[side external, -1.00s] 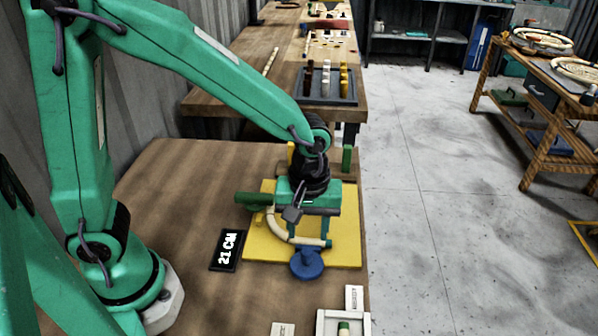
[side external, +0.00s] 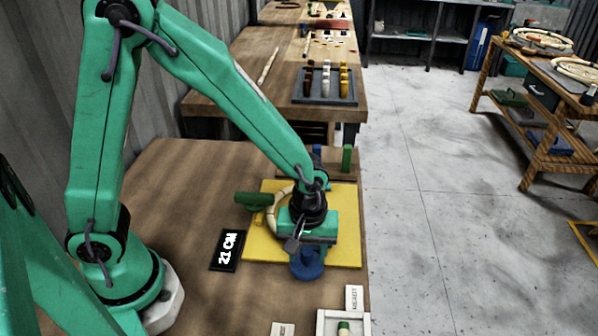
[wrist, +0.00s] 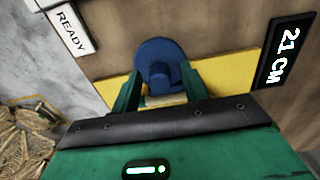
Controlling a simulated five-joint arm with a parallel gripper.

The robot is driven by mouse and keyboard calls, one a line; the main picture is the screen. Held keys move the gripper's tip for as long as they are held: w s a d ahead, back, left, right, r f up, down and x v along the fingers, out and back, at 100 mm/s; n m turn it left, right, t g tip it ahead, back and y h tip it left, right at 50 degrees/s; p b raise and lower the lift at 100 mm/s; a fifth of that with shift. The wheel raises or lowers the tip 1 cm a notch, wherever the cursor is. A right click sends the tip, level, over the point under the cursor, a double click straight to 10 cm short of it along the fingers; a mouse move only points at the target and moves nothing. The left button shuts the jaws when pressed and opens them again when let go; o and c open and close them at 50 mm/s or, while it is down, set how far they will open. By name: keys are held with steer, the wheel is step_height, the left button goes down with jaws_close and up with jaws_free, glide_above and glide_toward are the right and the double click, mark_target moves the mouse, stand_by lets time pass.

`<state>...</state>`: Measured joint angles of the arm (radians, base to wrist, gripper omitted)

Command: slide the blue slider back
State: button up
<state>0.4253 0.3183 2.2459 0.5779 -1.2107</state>
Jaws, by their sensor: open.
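The blue slider (side external: 307,266), a round disc with a raised knob, sits at the front edge of the yellow board (side external: 349,245). In the wrist view, the blue slider (wrist: 158,52) lies just ahead of and partly between my green fingers. My gripper (side external: 305,250) is low over the board's front, pointing down. Its two fingers stand apart in the wrist view (wrist: 160,90), one on each side of the knob. I cannot tell whether either finger touches it. A cream rattan strip (side external: 271,222) curves on the board, partly hidden by my gripper.
A black display reading 21 CM (side external: 227,250) lies left of the board. A READY label (side external: 354,298) and a white tray (side external: 322,326) lie in front. A green upright piece (side external: 347,157) stands behind.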

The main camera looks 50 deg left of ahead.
jaws_close()
steer(key=shift+s+d, duration=1)
steer(key=shift+d, duration=0.05)
jaws_free()
step_height(320, 180, up, 8)
stand_by(0.5)
